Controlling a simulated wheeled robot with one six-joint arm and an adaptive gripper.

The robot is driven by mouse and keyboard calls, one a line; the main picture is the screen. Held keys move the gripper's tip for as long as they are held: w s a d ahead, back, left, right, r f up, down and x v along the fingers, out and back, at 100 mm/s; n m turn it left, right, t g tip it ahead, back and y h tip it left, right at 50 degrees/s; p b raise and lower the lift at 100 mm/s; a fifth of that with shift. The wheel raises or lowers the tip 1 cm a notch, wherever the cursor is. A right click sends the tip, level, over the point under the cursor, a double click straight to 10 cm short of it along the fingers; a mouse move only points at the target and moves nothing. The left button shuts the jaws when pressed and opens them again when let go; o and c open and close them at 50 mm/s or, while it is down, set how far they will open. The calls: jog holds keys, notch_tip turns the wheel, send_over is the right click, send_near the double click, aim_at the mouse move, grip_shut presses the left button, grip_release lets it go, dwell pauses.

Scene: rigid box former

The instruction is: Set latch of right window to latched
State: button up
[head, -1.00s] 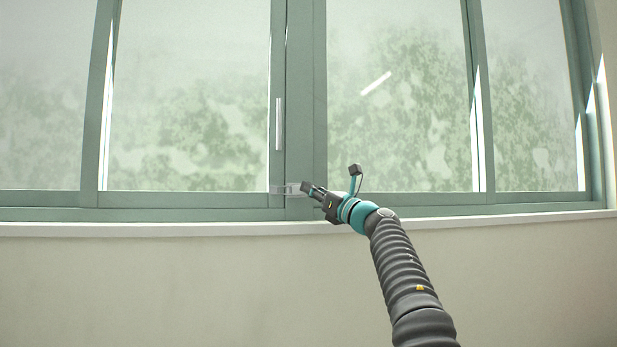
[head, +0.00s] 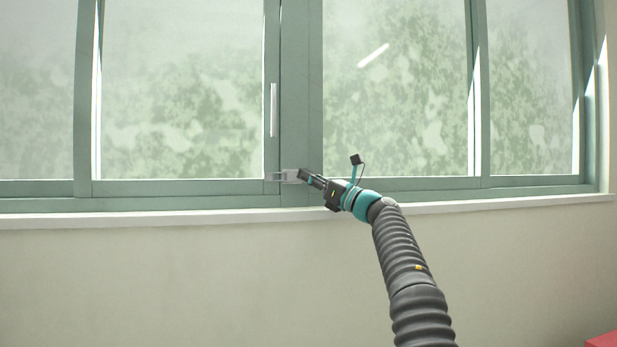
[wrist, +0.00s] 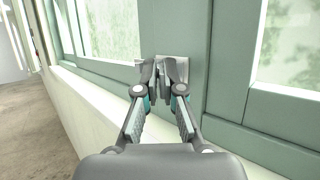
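The right window's latch (head: 286,176) is a small pale grey fitting low on the green middle upright of the window frame. In the wrist view, the latch's plate (wrist: 182,66) shows just beyond the fingertips. My gripper (head: 303,175) is at the right side of the latch in the head view. In the wrist view, my gripper (wrist: 164,74) has its two fingers drawn in close together, with a narrow grey part of the latch seen between the tips. Whether both fingers press on it cannot be told. The fingers hide much of the latch.
A pale vertical handle (head: 274,110) is on the frame above the latch. The white sill (head: 150,218) runs below the window, close under my gripper. A red thing (head: 603,340) shows at the bottom right corner. The wall below the sill is bare.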

jog(key=o, duration=0.4)
jog(key=shift+w+f, duration=0.15)
jog(key=shift+v, duration=6.05)
jog(key=shift+d, duration=0.1)
